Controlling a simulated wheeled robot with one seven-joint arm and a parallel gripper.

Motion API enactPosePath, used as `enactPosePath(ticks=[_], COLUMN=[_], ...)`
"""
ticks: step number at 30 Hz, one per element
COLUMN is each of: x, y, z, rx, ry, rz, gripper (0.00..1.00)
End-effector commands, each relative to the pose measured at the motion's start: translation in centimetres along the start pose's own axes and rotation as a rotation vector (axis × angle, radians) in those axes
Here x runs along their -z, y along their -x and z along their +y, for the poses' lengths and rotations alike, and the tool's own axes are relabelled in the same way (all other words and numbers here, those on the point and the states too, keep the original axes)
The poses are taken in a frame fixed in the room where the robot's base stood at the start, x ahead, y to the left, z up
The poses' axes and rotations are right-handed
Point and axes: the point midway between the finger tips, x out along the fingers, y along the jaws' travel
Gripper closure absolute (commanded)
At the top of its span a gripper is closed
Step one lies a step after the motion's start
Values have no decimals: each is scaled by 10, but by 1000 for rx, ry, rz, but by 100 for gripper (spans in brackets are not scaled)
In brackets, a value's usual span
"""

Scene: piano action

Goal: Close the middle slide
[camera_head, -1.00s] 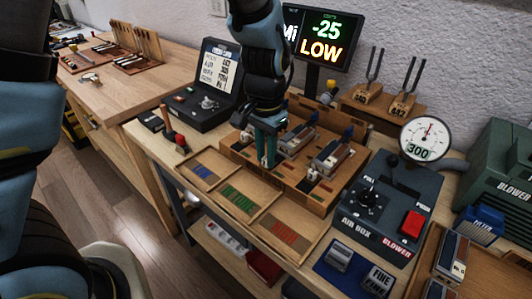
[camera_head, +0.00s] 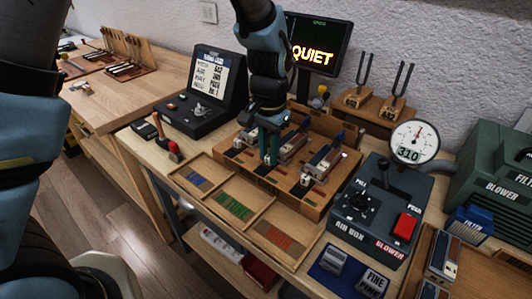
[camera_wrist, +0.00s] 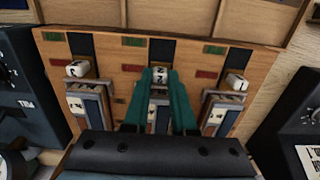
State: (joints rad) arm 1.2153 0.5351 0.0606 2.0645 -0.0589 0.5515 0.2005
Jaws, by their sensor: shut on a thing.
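The wooden block (camera_head: 330,196) carries three metal slides with white numbered knobs, side by side in the wrist view. The middle slide (camera_wrist: 160,104) has a white knob (camera_wrist: 160,73) marked 2. My gripper (camera_wrist: 161,78) has its two green fingers on either side of this knob, shut on it. The fingers partly hide the middle slide's body. In the head view, my gripper (camera_head: 268,160) points down at the block, and the arm hides part of it. The left knob (camera_wrist: 77,69) and the right knob (camera_wrist: 236,82) stand clear of the fingers.
The display (camera_head: 314,48) reads QUIET. The gauge (camera_head: 414,140) reads 310. The air box (camera_head: 380,215) stands right of the block. A tray (camera_head: 228,228) of coloured pieces lies in front. Tuning forks (camera_head: 375,88) stand behind.

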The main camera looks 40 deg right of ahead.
Motion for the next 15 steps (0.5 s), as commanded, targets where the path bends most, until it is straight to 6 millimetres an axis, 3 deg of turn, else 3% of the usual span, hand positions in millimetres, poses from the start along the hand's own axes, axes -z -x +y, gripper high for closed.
enactPosePath(ticks=[1,2,9,15], x=[5,5,4,3], y=[2,2,1,1], z=[-1,-1,0,0], rx=[2,2,2,1], ry=[0,0,-1,-1], rz=[14,15,11,9], gripper=[100,75,48,45])
